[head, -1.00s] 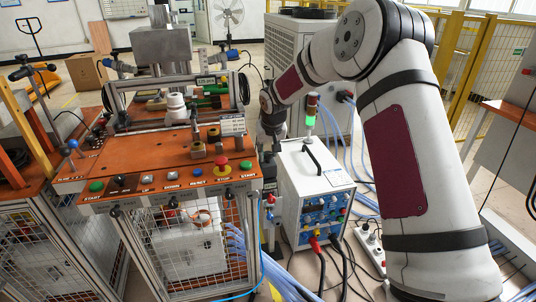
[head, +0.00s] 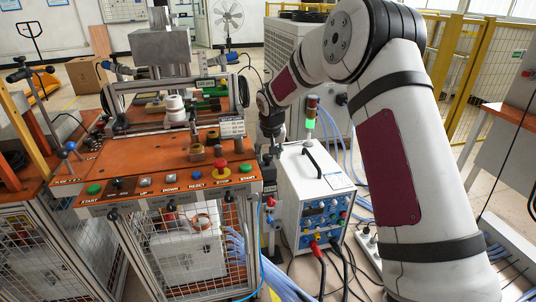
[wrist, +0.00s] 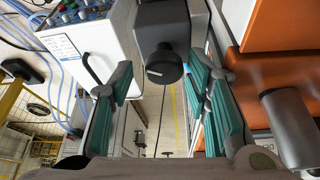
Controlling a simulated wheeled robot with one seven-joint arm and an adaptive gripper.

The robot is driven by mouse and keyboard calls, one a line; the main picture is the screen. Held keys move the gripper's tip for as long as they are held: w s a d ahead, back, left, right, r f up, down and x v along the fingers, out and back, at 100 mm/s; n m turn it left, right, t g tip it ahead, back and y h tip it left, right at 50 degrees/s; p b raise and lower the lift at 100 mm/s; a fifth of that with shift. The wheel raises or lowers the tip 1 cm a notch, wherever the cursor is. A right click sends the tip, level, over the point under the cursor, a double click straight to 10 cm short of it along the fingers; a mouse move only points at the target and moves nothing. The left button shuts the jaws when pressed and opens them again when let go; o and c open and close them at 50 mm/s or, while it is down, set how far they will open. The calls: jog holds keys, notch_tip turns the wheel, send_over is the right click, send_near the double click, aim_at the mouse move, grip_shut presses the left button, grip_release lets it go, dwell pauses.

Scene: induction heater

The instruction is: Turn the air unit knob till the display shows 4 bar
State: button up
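In the wrist view, the black round air unit knob (wrist: 166,62) with a short white mark on its face sits under a dark housing (wrist: 162,20). My gripper (wrist: 160,80) is open, its teal-padded fingers on either side of the knob's line. Gaps show between the pads and the knob, the right pad being nearer; I cannot tell how deep the knob sits between them. In the head view, my gripper (head: 272,150) points down between the orange workbench and the white power unit. The pressure display cannot be made out in either view.
The orange workbench (head: 150,165) with buttons along its front stands left. The white power unit (head: 312,172) with a black handle stands close on the right. The wrist view also shows the orange bench edge (wrist: 262,80) near the right finger. Blue hoses and cables run on the floor.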

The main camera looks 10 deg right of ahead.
jog(key=shift+a+r, duration=0.1)
jog(key=shift+a, duration=0.2)
jog(key=shift+s+r, duration=0.1)
jog(key=shift+r, duration=0.25)
jog(key=v, duration=0.7)
jog(key=shift+d, duration=0.25)
